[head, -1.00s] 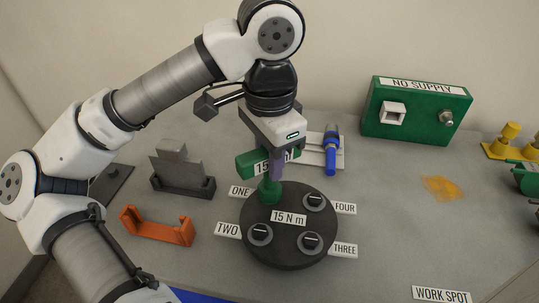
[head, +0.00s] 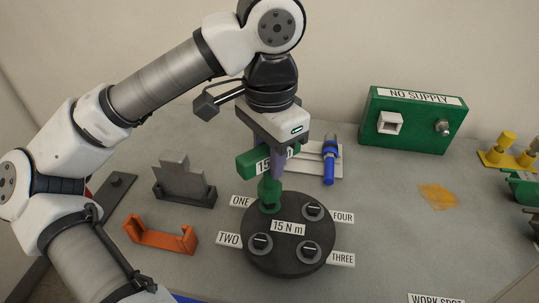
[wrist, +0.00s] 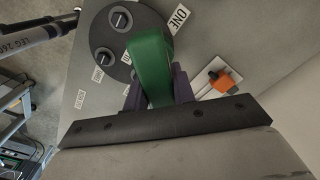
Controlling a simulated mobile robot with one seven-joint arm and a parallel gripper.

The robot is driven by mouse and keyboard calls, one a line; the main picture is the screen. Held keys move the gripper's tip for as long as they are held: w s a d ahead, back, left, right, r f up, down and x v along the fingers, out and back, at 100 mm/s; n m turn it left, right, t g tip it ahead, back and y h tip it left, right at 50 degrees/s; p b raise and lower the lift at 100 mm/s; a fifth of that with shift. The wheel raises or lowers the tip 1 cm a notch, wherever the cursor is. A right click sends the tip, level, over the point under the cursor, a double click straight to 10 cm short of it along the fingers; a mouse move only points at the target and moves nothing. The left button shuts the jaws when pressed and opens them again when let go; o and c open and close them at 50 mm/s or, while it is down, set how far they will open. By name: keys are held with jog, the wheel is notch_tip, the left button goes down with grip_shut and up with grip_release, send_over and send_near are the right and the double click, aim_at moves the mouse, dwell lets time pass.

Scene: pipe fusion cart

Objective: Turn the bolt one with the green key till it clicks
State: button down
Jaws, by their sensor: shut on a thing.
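The green key (head: 269,190) stands upright with its foot over the bolt position by the ONE label (head: 243,201). Its crossbar carries a label partly hidden by my gripper. My gripper (head: 278,160) is shut on the key from above. In the wrist view the green key (wrist: 151,60) lies between the purple fingers. The dark round plate (head: 285,266) is marked 15 N m. Bolt one itself is hidden under the key's foot, and I cannot tell how fully the key is seated on it. The bolts at TWO (head: 260,243), THREE (head: 309,251) and FOUR (head: 313,210) are uncovered.
A blue tool (head: 329,165) lies on a pale holder behind the plate. An orange bracket (head: 160,239) and a grey block stand (head: 183,185) are at left. A green NO SUPPLY box (head: 415,120) stands at the back right. The table right of the plate is mostly clear.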

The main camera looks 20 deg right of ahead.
jog(key=shift+r, duration=0.5)
jog(key=shift+r+p, duration=0.1)
jog(key=shift+p, duration=0.2)
jog(key=shift+r+p, duration=0.7)
jog(key=shift+r, duration=0.2)
jog(key=shift+d, duration=0.1)
